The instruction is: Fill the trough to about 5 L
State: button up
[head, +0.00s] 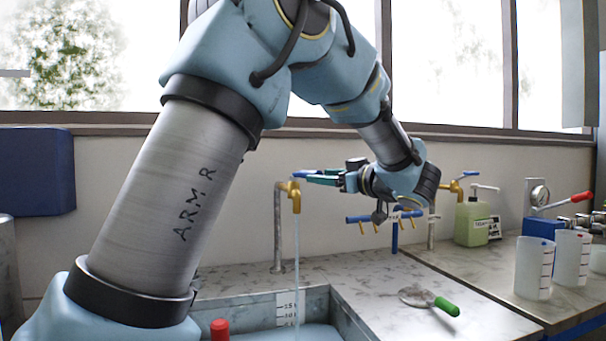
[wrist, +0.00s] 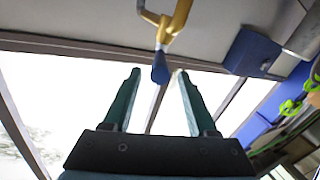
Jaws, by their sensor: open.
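A brass tap (head: 289,190) on a grey pipe runs a thin stream of water (head: 297,260) into the grey trough (head: 345,318) below. Water (head: 310,333) stands in the trough. A white scale (head: 287,309) is on its inner wall; its upper marks show, but I cannot read the level surely. The tap's blue lever also shows in the wrist view (wrist: 160,68), below its yellow body (wrist: 178,18). My gripper (head: 308,177) is open at the tap's lever. In the wrist view its green fingers (wrist: 157,75) stand on either side of the lever's end; contact cannot be told.
A red-topped thing (head: 219,329) shows at the trough, partly hidden by my arm. A green-handled tool (head: 447,307) lies on the counter. A blue rack (head: 385,215), a second tap (head: 456,187), a soap bottle (head: 472,224) and white beakers (head: 534,268) stand to the right.

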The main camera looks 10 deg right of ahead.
aim_at(305, 174)
jog(key=p+x, duration=0.1)
jog(key=x, duration=0.6)
jog(key=shift+w+a, duration=0.1)
jog(key=shift+w, duration=0.1)
grip_shut()
dwell(1.2)
